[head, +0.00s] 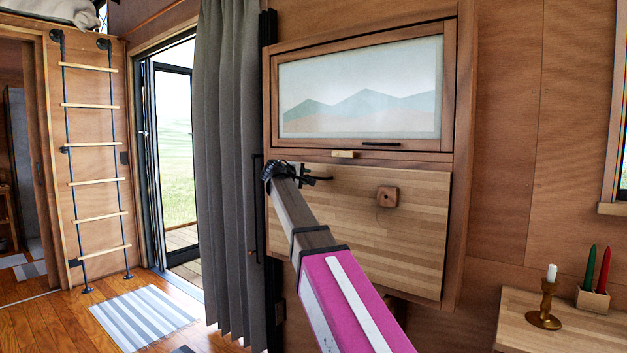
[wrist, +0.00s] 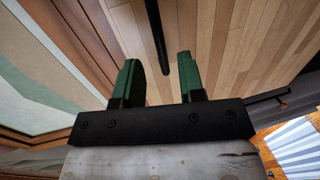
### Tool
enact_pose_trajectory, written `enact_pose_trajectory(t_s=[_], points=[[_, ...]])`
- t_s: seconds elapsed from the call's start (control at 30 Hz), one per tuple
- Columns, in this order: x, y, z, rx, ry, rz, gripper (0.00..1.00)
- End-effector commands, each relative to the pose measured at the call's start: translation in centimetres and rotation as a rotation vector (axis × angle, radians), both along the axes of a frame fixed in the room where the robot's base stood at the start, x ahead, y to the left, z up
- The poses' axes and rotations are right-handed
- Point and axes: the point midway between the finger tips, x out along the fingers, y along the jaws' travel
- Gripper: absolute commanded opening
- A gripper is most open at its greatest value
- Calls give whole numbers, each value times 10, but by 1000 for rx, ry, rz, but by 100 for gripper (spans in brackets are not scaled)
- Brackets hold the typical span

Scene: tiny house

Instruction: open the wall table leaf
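The wall table leaf (head: 420,245) is a light butcher-block panel below a framed mountain picture (head: 360,90). It hangs upright, apparently flat in its frame, and also shows in the wrist view (wrist: 225,45). A square wooden knob (head: 387,196) sits on its upper part. My gripper (head: 322,179) is near the leaf's upper left corner, left of the knob. In the wrist view its green fingers (wrist: 161,85) are apart with nothing held. A dark bar (wrist: 157,38) shows ahead between them; I cannot tell its distance. A small wooden block (head: 344,154) sits at the picture frame's lower edge.
A black handle (head: 381,144) is on the picture frame's lower rail. A grey curtain (head: 228,170) hangs left of the leaf, beside an open glass door. At lower right a wooden table (head: 560,330) holds a brass candlestick (head: 545,302) and a candle box (head: 593,299).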

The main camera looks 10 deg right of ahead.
Motion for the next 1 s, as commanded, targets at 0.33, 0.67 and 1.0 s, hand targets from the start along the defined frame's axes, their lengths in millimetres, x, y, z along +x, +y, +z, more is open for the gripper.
enact_pose_trajectory(t_s=[0.33,0.67,1.0], points=[[36,-35,-9,1,0,0,36],[40,-40,-12,2,0,1,36],[40,-40,-11,2,0,1,0]])
